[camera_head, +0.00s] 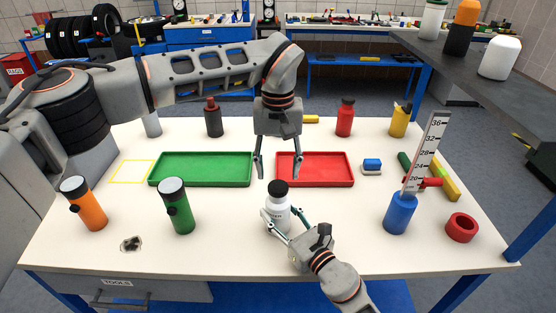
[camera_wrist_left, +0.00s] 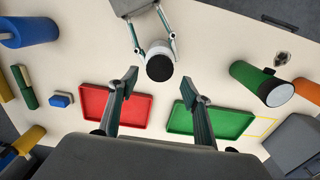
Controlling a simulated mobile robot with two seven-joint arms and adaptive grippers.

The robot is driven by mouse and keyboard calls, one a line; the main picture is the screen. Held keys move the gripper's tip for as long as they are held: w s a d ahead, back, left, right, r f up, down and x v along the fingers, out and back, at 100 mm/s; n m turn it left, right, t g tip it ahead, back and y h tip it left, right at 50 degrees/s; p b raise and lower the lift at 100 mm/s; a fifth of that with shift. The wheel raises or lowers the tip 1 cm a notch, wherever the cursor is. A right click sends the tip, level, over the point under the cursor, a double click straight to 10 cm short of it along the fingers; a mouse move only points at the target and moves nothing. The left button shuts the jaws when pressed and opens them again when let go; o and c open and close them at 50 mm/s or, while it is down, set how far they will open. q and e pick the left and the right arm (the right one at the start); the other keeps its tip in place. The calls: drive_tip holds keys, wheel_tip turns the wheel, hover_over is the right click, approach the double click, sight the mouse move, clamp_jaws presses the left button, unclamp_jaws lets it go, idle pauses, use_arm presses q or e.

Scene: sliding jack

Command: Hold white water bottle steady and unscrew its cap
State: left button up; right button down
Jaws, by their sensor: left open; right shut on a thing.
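The white water bottle (camera_head: 276,213) stands upright on the white table near the front middle, with its black cap (camera_head: 278,187) on top. My right gripper (camera_head: 277,222) is shut on the bottle's body from the front right. My left gripper (camera_head: 279,168) points down above and behind the bottle, open and empty, its fingers apart. In the left wrist view the black cap (camera_wrist_left: 160,67) shows from above, beyond and between the open fingers of my left gripper (camera_wrist_left: 161,88). Most of the bottle's body is hidden there under the cap.
A green tray (camera_head: 203,184) and a red tray (camera_head: 315,183) lie behind the bottle. A green flashlight (camera_head: 177,207) and an orange one (camera_head: 83,204) stand to the left. A blue cylinder (camera_head: 399,214) with a ruler and a red ring (camera_head: 462,227) stand right.

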sight(278, 186)
use_arm(q)
drive_tip(key=shift+f, duration=2.8)
drive_tip(key=c, duration=1.2)
